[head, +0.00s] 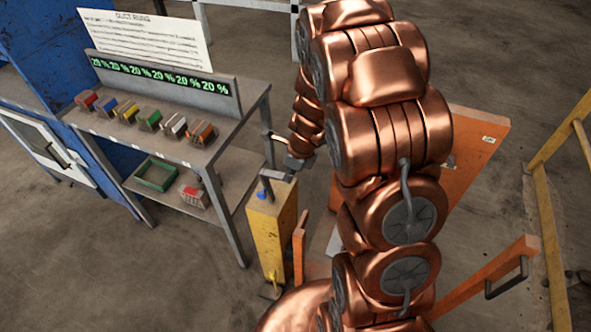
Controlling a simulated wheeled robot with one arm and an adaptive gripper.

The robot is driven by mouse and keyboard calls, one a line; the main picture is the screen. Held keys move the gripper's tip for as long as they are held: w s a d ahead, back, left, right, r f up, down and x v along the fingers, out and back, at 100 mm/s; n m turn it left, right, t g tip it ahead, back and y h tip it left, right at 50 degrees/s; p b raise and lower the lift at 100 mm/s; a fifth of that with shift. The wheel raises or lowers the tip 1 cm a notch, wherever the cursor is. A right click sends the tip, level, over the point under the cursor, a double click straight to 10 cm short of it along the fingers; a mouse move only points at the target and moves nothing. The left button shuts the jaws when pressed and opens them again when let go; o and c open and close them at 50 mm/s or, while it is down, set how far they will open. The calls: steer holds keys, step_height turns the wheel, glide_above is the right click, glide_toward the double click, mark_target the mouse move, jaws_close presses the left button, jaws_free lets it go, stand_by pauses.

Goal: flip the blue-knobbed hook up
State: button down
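A small blue knob (262,196) shows at the top of a yellow post (268,240), beside a short dark upright piece. I take this for the blue-knobbed hook, but its shape and whether it is up or down are too small to tell. My gripper (283,166) is at the end of my copper arm, close above the top of the post and just right of the shelf unit. It looks very near the dark piece, but I cannot tell whether they touch. My fingers are small and partly hidden, so their opening is unclear.
A grey shelf unit (243,110) with several coloured blocks stands left of the post. A green tray (155,174) and a red-and-grey block (194,196) are on its lower shelf. An orange panel (482,135) is behind my arm. Yellow railing (553,230) stands at right.

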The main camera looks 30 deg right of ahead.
steer(key=shift+w+a+r+t, duration=0.1)
steer(key=shift+w+r+t, duration=0.2)
steer(key=shift+w+r, duration=0.65)
steer(key=a+r+b, duration=0.2)
steer(key=a+r, duration=0.2)
steer(key=r, duration=0.4)
steer(key=shift+w+r, duration=0.25)
steer(key=shift+r, duration=0.15)
steer(key=shift+s+r, duration=0.1)
